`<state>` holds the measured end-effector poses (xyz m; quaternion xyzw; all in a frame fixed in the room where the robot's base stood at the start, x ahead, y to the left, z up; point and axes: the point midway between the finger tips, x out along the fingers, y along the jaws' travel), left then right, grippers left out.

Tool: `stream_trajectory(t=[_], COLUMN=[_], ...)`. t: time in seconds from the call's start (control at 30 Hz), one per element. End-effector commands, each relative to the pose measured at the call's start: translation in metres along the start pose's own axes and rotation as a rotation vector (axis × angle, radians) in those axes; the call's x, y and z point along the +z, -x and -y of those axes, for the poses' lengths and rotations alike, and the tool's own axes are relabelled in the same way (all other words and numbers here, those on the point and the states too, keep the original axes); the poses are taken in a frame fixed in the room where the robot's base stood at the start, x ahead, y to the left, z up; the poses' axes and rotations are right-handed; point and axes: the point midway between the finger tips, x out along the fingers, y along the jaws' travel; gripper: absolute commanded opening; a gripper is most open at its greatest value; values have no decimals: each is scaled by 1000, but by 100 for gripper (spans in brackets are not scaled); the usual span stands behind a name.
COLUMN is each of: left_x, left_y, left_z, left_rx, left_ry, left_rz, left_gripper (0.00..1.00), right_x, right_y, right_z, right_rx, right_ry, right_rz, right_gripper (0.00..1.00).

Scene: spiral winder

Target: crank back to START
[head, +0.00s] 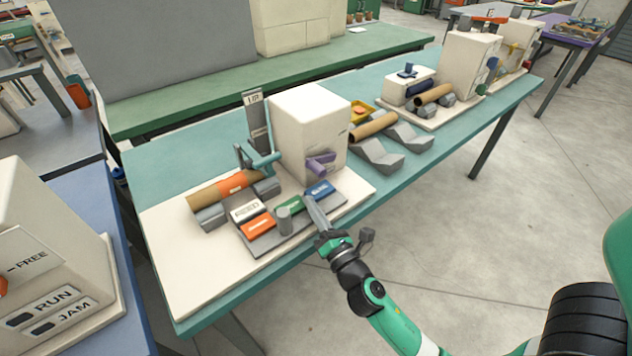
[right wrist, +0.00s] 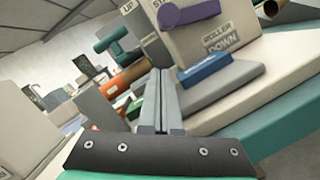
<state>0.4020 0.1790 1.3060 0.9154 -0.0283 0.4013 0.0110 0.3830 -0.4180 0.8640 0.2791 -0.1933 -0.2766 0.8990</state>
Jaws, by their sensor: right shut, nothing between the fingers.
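The purple crank (head: 320,164) is on the front face of the white winder box (head: 305,125). It also shows in the right wrist view (right wrist: 188,14), above a label reading "ROLLER DOWN" and beside a partly hidden label starting "ST". My right gripper (head: 311,203) is shut and empty, below the crank and apart from it, by the blue block (head: 319,188). Its two fingers (right wrist: 161,85) lie together in the right wrist view. The teal lever (head: 262,162) stands left of the box near a post marked "UP" (head: 254,110). My left gripper is not in view.
White, orange and green (head: 289,205) blocks and a grey peg (head: 284,219) sit on the grey plate beside my gripper. A brown tube (head: 208,194) with an orange band lies on grey rests at left. Grey cradles (head: 375,158) stand to the right. The cream board's front is bare.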

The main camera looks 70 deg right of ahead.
Motion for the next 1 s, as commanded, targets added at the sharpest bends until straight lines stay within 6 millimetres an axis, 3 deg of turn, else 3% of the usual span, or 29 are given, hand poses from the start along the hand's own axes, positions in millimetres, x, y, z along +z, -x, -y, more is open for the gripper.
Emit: stream_trajectory(t=[0.1,0.17,0.3,0.73,1.0], left_x=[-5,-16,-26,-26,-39], left_y=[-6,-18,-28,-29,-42], left_z=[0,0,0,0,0], left_rx=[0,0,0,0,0], left_ry=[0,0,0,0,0], left_rz=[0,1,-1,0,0], left_gripper=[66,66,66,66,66], right_x=[4,21,36,38,53], right_y=[-25,-26,-29,-30,-33], right_z=[-2,-4,-2,0,-4], right_rx=[-1,-3,-3,0,-18], right_ry=[0,0,0,-1,-69], right_rz=[2,1,0,-1,0], right_gripper=[0,0,0,0,0])
